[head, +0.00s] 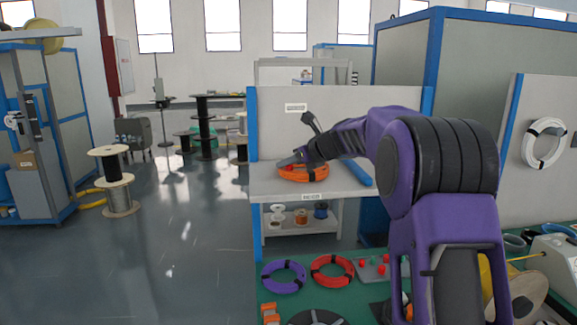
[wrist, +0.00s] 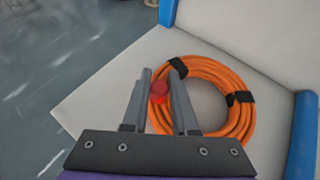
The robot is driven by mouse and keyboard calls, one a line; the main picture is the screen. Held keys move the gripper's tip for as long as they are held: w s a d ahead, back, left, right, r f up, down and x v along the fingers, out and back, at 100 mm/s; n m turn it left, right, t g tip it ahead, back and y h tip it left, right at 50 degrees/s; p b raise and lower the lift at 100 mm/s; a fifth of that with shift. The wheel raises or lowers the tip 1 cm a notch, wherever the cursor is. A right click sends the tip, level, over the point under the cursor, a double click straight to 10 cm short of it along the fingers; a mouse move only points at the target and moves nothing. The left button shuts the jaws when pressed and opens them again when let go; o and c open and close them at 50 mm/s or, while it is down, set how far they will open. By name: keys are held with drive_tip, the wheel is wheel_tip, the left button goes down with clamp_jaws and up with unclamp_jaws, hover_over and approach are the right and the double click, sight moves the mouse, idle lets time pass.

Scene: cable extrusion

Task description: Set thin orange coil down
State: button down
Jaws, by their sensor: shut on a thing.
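The thin orange coil (wrist: 242,112) is a ring of orange cable with black straps. It lies flat on, or just above, a pale grey table (head: 345,184); I cannot tell whether it bears on the surface. In the head view the coil (head: 305,174) is at the table's left part, under my gripper (head: 288,163). In the wrist view my gripper (wrist: 161,75) reaches over the coil's left side, its fingers shut on that part of the coil. A small red round piece (wrist: 159,88) shows between the fingers. The fingers hide part of the coil.
A grey panel with blue posts (head: 340,125) stands behind the table. Small spools (head: 301,216) sit on the shelf below. Purple (head: 284,277) and red (head: 332,271) coils lie on the green surface in front.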

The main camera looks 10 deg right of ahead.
drive_tip(key=shift+f, duration=0.1)
drive_tip(key=c, duration=0.7)
unclamp_jaws()
drive_tip(key=shift+s+r, duration=0.1)
drive_tip(key=shift+r, duration=0.2)
drive_tip(key=v, duration=1.1)
drive_tip(key=shift+s+d+r, duration=0.15)
drive_tip(key=shift+s+d, duration=0.05)
drive_tip(key=shift+s, duration=0.1)
